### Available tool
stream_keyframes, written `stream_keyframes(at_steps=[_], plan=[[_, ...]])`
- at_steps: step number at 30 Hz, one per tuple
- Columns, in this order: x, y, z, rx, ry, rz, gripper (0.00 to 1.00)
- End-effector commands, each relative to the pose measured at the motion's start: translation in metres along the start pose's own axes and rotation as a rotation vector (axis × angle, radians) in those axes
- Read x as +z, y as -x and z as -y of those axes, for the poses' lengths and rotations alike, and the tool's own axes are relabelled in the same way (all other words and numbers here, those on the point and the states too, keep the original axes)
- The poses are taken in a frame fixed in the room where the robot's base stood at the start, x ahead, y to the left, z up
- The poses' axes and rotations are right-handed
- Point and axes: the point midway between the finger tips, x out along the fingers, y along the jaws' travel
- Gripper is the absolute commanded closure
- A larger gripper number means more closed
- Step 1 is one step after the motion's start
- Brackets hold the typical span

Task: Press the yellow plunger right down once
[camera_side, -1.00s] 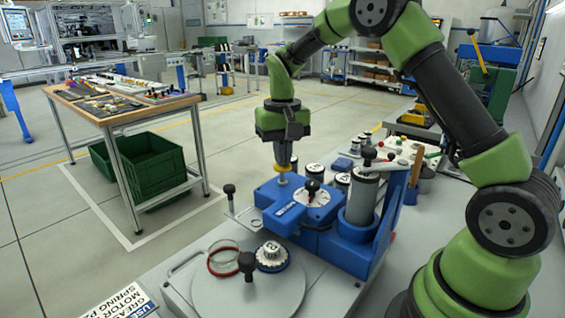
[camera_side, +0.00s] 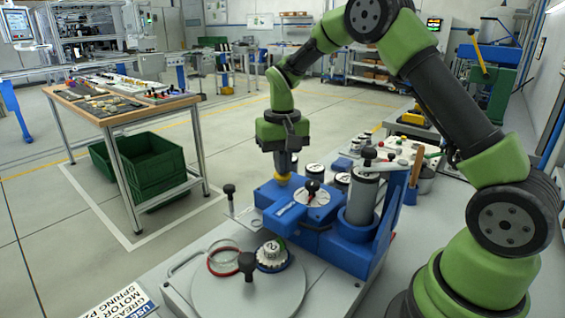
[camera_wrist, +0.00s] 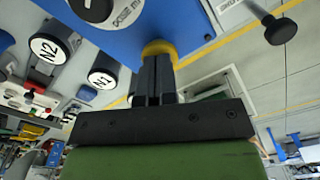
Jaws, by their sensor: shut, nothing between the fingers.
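The yellow plunger (camera_side: 283,180) sits at the back left of the blue fixture (camera_side: 268,190), its yellow cap low against the blue top with no stem showing. My gripper (camera_side: 284,173) points straight down on the cap, fingers shut and empty, tips appearing to touch it. In the wrist view the shut fingers (camera_wrist: 156,62) overlap the yellow cap (camera_wrist: 160,46), hiding part of it.
A grey turntable (camera_side: 225,298) with a white toothed part (camera_side: 271,255) and a red ring (camera_side: 223,262) lies in front. A metal cylinder (camera_side: 363,200) stands right of the plunger. Black-topped jars (camera_wrist: 103,72) stand nearby.

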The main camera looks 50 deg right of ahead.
Motion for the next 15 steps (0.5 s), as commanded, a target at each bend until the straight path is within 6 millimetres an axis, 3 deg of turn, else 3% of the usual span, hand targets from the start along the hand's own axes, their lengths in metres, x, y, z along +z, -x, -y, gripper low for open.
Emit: stream_keyframes(at_steps=[15], plan=[[0.0,0.038,0.0,0.0,0.001,-0.002,1.0]])
